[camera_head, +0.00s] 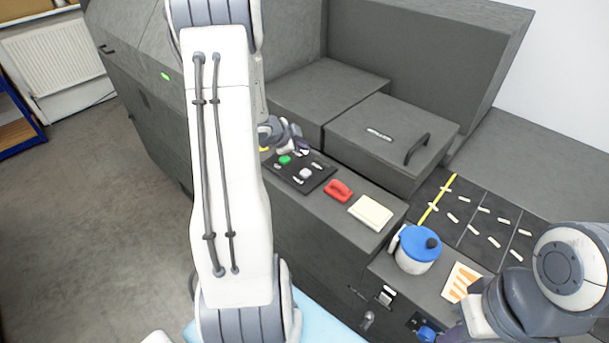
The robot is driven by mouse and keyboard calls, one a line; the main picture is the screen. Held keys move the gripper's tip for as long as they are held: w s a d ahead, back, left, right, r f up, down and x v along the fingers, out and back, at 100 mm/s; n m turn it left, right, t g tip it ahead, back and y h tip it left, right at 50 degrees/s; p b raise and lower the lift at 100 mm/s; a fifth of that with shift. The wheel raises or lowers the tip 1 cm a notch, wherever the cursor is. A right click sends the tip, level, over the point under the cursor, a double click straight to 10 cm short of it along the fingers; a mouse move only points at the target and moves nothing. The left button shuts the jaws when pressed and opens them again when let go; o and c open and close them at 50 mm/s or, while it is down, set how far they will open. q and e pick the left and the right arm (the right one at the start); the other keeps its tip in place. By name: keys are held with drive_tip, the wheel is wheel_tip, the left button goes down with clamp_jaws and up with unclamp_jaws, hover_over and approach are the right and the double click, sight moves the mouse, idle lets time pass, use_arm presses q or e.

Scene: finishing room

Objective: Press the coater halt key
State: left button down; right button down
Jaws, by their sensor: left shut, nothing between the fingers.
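A dark key panel (318,180) lies on the grey machine's ledge. It carries a green key (284,160), a pale grey key (305,174) and small white labels. A bit of yellow (264,149) shows at its far left edge, mostly hidden by my left arm. The label text is too small to read, so I cannot tell which key is the coater halt key. My left gripper (302,147) is shut and empty, at the panel's far edge beyond the green key. Whether it touches anything is unclear. My right arm enters at the lower right; its gripper does not show.
Right of the panel lie a red block-like object (338,190) and a cream pad (370,213). A blue-lidded pot (417,248) stands farther right, beside an orange-striped card (461,282). A handled grey cover (392,135) rises behind the ledge. Small white pieces lie on a dark bed (470,219).

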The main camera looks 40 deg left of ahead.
sight(302, 174)
use_arm(q)
wheel_tip(302, 174, down, 6)
drive_tip(key=b, duration=0.5)
drive_tip(key=shift+f, duration=0.15)
drive_tip(key=shift+f+b, duration=0.4)
drive_tip(key=shift+b, duration=0.05)
idle(1.2)
drive_tip(key=shift+f+b, duration=0.3)
drive_tip(key=shift+f, duration=0.1)
drive_tip(key=shift+f+b, duration=0.3)
drive_tip(key=shift+f, duration=0.1)
idle(0.5)
idle(0.4)
drive_tip(key=shift+r+p, duration=0.9)
drive_tip(key=shift+p, duration=0.05)
